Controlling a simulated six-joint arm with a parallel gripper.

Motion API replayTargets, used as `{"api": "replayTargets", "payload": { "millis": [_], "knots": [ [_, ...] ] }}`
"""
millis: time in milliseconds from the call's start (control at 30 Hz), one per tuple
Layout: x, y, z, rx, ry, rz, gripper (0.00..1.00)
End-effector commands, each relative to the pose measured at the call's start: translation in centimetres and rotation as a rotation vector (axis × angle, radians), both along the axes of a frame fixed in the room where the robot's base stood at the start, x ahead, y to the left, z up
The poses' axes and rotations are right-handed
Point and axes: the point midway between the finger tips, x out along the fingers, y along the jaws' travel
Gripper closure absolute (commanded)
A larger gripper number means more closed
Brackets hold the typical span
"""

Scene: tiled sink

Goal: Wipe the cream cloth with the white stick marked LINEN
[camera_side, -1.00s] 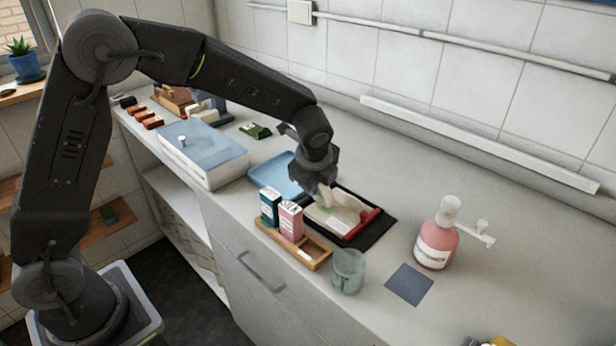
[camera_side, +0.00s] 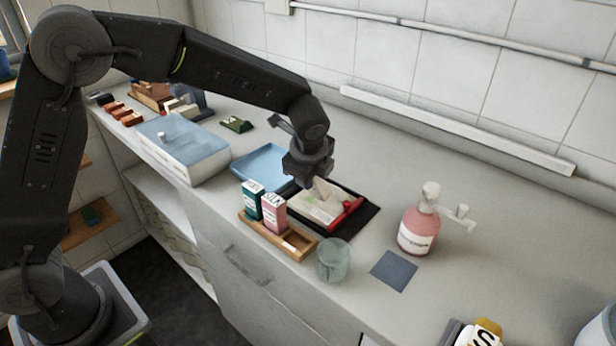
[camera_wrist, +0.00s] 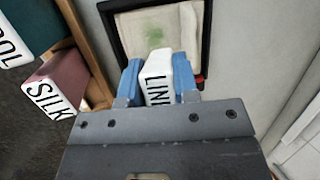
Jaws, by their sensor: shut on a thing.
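My gripper (camera_wrist: 158,82) is shut on the white stick marked LINEN (camera_wrist: 157,70), which sits between its blue fingers. In the side view my gripper (camera_side: 314,180) is over the left part of the cream cloth (camera_side: 325,209). The cloth lies flat in a dark frame, and the wrist view shows it (camera_wrist: 190,30) with a green stain (camera_wrist: 153,38). The stick's tip points at the cloth near the stain; whether it touches is hard to tell.
A wooden tray (camera_side: 300,250) beside the cloth holds a teal box (camera_side: 252,199) and a pink box marked SILK (camera_side: 273,214). A red-handled item (camera_side: 347,212) lies along the cloth's right edge. A glass (camera_side: 333,259), pink bottle (camera_side: 418,231) and blue tray (camera_side: 262,164) stand near.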

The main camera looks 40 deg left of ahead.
Motion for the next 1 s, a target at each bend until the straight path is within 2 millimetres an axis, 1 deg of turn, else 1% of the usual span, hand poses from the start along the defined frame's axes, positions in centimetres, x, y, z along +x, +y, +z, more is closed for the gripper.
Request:
{"api": "replayTargets", "payload": {
  "millis": [33, 300, 500, 900, 1000],
  "knots": [
    [0.1, 0.0, 0.6, -0.001, -0.004, 0.000, 1.00],
    [0.0, 0.0, 3.2, -0.001, -0.003, 0.000, 1.00],
    [0.0, 0.0, 4.7, -0.001, -0.001, 0.000, 1.00],
    [0.0, 0.0, 5.1, -0.001, 0.000, 0.000, 1.00],
    [0.0, 0.0, 5.5, -0.001, -0.002, 0.000, 1.00]
  ]
}}
